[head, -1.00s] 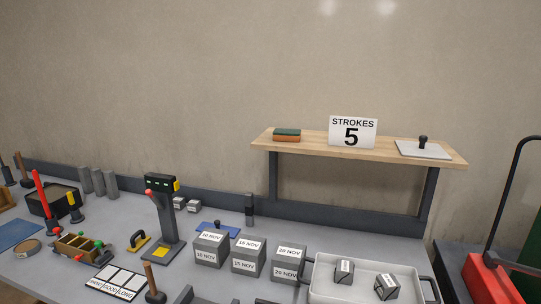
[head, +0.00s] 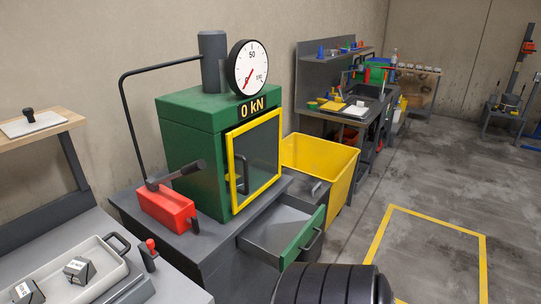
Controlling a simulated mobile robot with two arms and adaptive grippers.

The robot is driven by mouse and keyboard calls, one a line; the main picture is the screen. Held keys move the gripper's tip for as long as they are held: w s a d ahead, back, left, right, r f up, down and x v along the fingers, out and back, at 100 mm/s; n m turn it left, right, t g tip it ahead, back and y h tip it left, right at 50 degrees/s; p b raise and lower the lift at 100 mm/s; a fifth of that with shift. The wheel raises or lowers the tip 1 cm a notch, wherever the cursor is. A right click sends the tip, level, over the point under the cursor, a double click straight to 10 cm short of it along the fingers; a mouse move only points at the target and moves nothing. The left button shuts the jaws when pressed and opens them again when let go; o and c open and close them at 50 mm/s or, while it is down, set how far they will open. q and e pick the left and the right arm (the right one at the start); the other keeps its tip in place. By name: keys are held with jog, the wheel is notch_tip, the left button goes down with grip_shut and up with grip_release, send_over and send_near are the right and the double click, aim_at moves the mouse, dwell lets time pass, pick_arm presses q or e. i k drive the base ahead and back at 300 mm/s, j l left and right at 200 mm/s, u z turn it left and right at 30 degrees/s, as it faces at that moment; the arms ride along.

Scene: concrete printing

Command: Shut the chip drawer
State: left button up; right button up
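The chip drawer (head: 275,228) is in the head view, low in the grey bench under the green press. It stands pulled out toward the lower right. Its front is a green panel (head: 303,240) with a dark bar handle (head: 314,240) on the outer face. The part of its grey inside that I can see looks empty. Neither of my grippers is in view.
The green press (head: 190,130) above has a closed yellow-framed door and a 0 kN display. A yellow bin (head: 330,165) stands just behind the drawer. A black ribbed shape (head: 330,287), unclear what, fills the bottom edge before the drawer. Floor to the right is clear.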

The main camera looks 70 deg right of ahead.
aim_at(276, 237)
jog(key=z, duration=2.55)
